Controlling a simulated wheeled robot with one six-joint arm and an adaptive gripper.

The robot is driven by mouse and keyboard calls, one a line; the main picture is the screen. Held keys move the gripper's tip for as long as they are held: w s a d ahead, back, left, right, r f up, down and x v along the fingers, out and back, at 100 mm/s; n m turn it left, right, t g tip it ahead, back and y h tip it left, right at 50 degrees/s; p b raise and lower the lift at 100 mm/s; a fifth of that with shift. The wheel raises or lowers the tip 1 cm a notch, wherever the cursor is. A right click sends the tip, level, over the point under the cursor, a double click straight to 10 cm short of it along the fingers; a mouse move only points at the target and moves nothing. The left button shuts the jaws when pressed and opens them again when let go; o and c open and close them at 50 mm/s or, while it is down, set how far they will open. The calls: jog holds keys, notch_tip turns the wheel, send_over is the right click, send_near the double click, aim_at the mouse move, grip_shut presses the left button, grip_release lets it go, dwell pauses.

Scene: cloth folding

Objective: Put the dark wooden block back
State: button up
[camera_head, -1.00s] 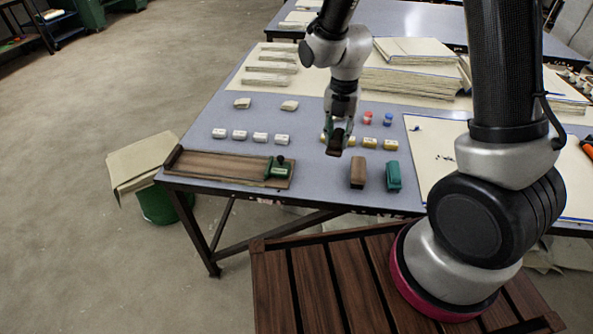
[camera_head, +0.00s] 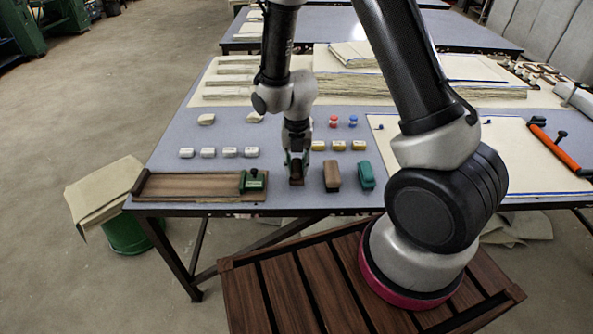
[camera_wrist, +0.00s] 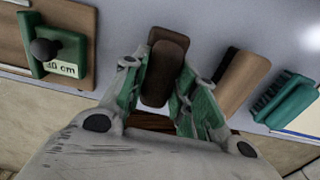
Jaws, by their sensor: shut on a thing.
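The dark wooden block (camera_head: 296,171) is between the green-padded fingers of my gripper (camera_head: 297,163). In the wrist view the dark block (camera_wrist: 165,70) lies lengthwise between the two fingers. Whether its underside touches the table I cannot tell.
A green brush (camera_head: 366,176) stands right of the lighter block. The wooden board (camera_head: 195,187) with a green stop (camera_head: 253,181) lies to the left. White and yellow small pieces (camera_head: 338,146) sit behind. The table's front edge is close.

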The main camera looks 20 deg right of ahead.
jog(key=shift+f, duration=1.05)
jog(key=shift+f, duration=0.1)
jog(key=o, duration=1)
